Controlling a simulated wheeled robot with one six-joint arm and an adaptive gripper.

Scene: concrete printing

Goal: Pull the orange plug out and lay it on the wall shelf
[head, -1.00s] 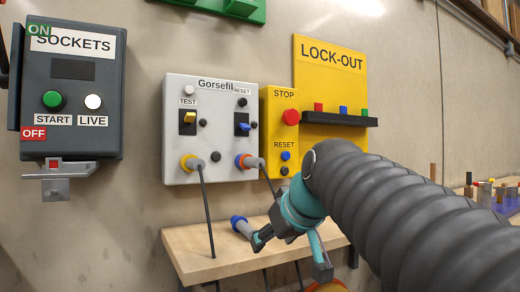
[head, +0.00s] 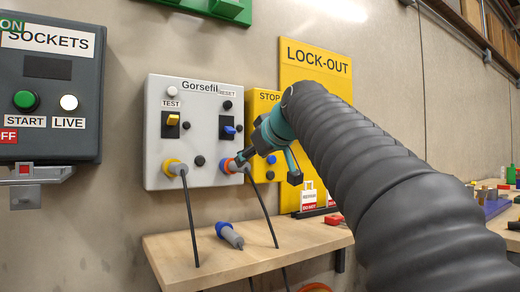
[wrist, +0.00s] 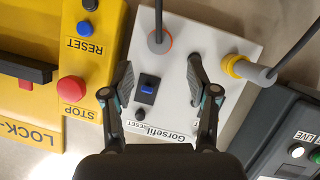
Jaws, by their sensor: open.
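The orange plug (head: 233,166) sits in the lower right socket of the grey Gorsefil panel (head: 205,130), its cable hanging down past the shelf. In the wrist view its grey body (wrist: 159,42) shows between and beyond the fingertips, apart from them. My gripper (head: 268,167) is open and empty, in front of the panel's right side. It also shows in the wrist view (wrist: 158,78) with fingers spread. The wooden wall shelf (head: 290,238) is below the panel. A grey plug with a blue collar (head: 229,236) lies on it.
A yellow plug (head: 174,168) sits in the lower left socket. The yellow stop box (head: 263,110) and lock-out board (head: 300,70) are close on the right. Danger tags (head: 308,195) and a red block (head: 333,220) show at the right. The shelf's right part has free room.

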